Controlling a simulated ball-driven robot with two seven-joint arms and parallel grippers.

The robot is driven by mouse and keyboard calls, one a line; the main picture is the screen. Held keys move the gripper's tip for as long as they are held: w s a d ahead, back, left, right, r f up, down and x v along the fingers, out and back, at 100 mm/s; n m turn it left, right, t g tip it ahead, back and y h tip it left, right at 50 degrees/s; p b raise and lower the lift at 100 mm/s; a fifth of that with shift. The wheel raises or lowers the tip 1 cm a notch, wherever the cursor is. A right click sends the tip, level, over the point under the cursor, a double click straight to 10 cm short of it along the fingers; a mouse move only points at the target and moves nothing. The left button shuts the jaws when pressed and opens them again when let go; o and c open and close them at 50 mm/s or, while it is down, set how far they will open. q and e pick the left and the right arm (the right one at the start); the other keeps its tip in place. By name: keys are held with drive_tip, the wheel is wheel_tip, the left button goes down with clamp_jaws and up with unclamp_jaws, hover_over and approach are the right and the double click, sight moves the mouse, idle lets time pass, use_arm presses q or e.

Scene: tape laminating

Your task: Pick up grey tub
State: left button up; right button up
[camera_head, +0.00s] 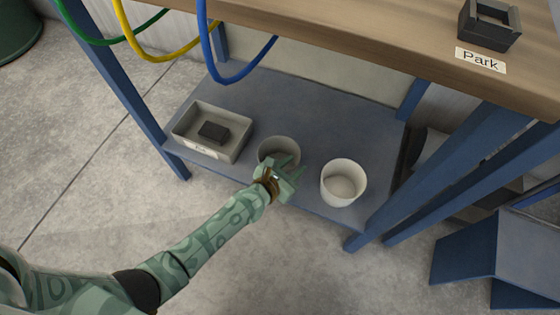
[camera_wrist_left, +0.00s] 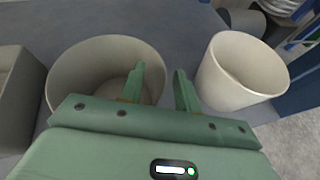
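The grey tub (camera_head: 276,146) stands upright on the blue lower shelf, between a rectangular tray and a whiter tub. My left gripper (camera_head: 291,167) is at its near right side and hides part of it. In the left wrist view the grey tub (camera_wrist_left: 88,66) is on the left. My left gripper (camera_wrist_left: 159,70) is open there, with a gap between its fingers. One finger overlaps the tub's opening and the other shows just outside its right rim. I cannot tell whether either finger touches the wall. My right gripper is not in view.
The whiter tub (camera_head: 343,184) stands close on the right, also in the left wrist view (camera_wrist_left: 236,72). A grey tray (camera_head: 184,143) holding a dark block (camera_head: 213,131) is on the left. The wooden tabletop (camera_head: 390,45), blue legs and hanging cables (camera_head: 222,80) surround the shelf.

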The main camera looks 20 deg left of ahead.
use_arm(q)
drive_tip(key=shift+r, duration=0.1)
clamp_jaws()
drive_tip(key=shift+s, duration=0.1)
idle(1.1)
